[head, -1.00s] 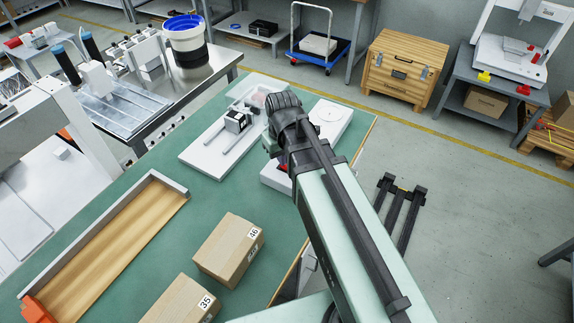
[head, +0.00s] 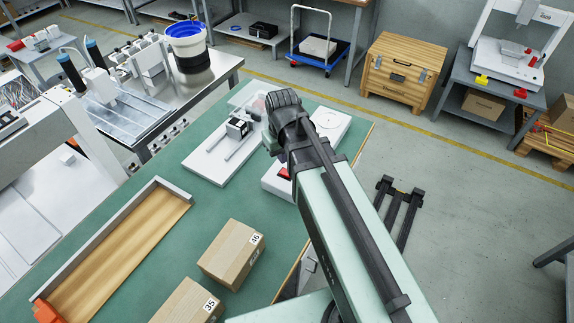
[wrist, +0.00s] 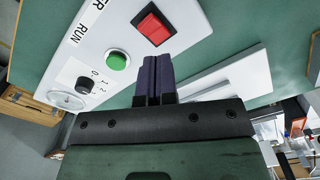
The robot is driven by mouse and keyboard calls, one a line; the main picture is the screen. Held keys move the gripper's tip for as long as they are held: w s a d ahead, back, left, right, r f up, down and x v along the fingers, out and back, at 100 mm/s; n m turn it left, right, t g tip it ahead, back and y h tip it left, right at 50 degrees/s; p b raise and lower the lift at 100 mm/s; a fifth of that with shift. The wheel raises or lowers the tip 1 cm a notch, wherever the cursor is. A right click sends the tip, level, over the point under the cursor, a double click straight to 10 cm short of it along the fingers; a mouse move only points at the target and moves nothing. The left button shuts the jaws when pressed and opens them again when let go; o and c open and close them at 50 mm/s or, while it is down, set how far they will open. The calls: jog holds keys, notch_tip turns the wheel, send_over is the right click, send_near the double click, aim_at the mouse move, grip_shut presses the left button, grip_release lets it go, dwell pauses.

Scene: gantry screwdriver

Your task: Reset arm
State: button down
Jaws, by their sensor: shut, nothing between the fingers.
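My gripper (wrist: 153,80) shows in the wrist view with its two dark fingers closed together and nothing between them. The fingers point down over the green bench, beside a white control box (wrist: 85,55). The box carries a red rocker switch (wrist: 153,24), a green button (wrist: 118,60), a black knob (wrist: 84,84) and a round dial (wrist: 66,100). In the head view my arm reaches over the bench's right side and hides the gripper and part of the box. The red switch (head: 284,173) shows left of the arm.
A white fixture plate (head: 205,160) with rods and a black block lies left of the arm. Two cardboard boxes (head: 230,254) and a wooden-floored tray (head: 125,245) stand on the bench (head: 150,160) nearer the camera. Bare green bench lies between them.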

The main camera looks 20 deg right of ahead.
notch_tip(320, 180, up, 3)
jog(key=shift+f+p, duration=0.15)
jog(key=shift+p, duration=0.8)
jog(key=shift+f, duration=0.15)
jog(key=s+r+m+p, duration=0.2)
jog(key=s+r+p, duration=0.1)
jog(key=s, duration=0.3)
jog(key=shift+s+r, duration=0.4)
jog(key=shift+d, duration=0.1)
